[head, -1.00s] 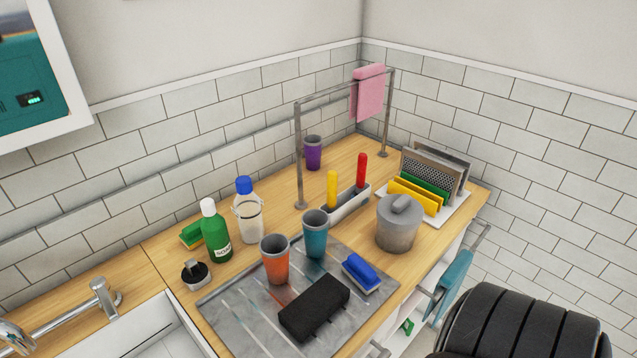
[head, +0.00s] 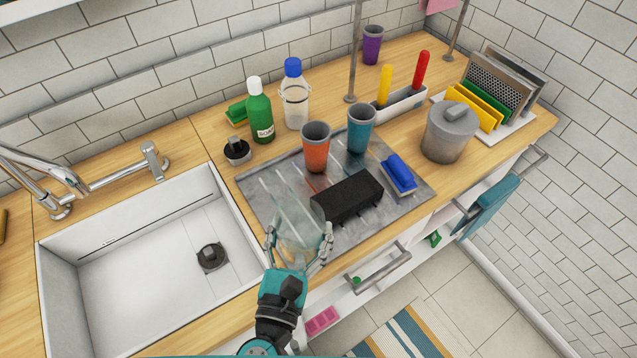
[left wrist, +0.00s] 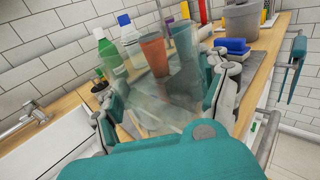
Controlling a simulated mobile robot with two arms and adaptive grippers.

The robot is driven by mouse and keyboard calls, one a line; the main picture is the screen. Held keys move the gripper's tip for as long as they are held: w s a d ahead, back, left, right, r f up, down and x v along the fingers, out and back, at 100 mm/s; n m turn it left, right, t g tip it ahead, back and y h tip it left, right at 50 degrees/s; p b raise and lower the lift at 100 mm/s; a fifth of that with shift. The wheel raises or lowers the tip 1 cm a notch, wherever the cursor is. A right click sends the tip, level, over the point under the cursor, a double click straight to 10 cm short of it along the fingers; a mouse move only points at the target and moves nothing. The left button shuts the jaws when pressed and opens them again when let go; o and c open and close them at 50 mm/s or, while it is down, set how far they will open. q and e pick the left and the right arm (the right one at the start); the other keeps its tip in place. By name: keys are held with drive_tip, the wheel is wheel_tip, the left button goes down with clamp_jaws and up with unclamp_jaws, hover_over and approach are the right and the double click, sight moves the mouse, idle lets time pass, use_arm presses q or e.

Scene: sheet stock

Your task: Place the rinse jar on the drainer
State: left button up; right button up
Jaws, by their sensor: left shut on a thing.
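The rinse jar (head: 296,212) is a clear, see-through vessel in the head view. My left gripper (head: 299,240) is shut on it, with a finger on either side. The jar appears over the front left part of the drainer (head: 402,206), a grey streaked slab beside the sink; I cannot tell whether its base touches. In the left wrist view the jar (left wrist: 160,102) fills the space between the fingers of the gripper (left wrist: 165,110), and cups show blurred through it. My right gripper is out of view.
The sink (head: 150,270) is left. Bottles and a grey lidded pot (head: 449,135) stand around. The drainer's front strip looks clear.

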use_arm(q)
drive_tip(key=shift+w+a+r, duration=0.1)
drive_tip(key=shift+w+a, duration=0.05)
drive_tip(key=shift+w, duration=0.15)
drive_tip(key=w+a+p, duration=0.1)
drive_tip(key=w+a, duration=0.1)
drive_tip(key=w, duration=0.2)
drive_tip(key=w+a+f+p, duration=0.1)
drive_tip(key=w+a, duration=0.1)
drive_tip(key=w, duration=0.3)
drive_tip(key=w+a+p, duration=0.1)
drive_tip(key=w+a, duration=0.1)
drive_tip(key=w, duration=0.2)
drive_tip(key=shift+w+a+f+p, duration=0.25)
drive_tip(key=shift+w+a+p, duration=0.05)
drive_tip(key=shift+p, duration=0.1)
drive_tip(key=shift+w+a+f, duration=0.1)
drive_tip(key=shift+w, duration=0.1)
wheel_tip(320, 180, down, 3)
drive_tip(key=shift+r+b, duration=0.2)
drive_tip(key=shift+b, duration=0.6)
drive_tip(key=shift+f, duration=0.45)
drive_tip(key=shift+f+b, duration=0.2)
drive_tip(key=shift+b, duration=0.15)
drive_tip(key=o, duration=1.6)
drive_tip(key=shift+s, duration=0.1)
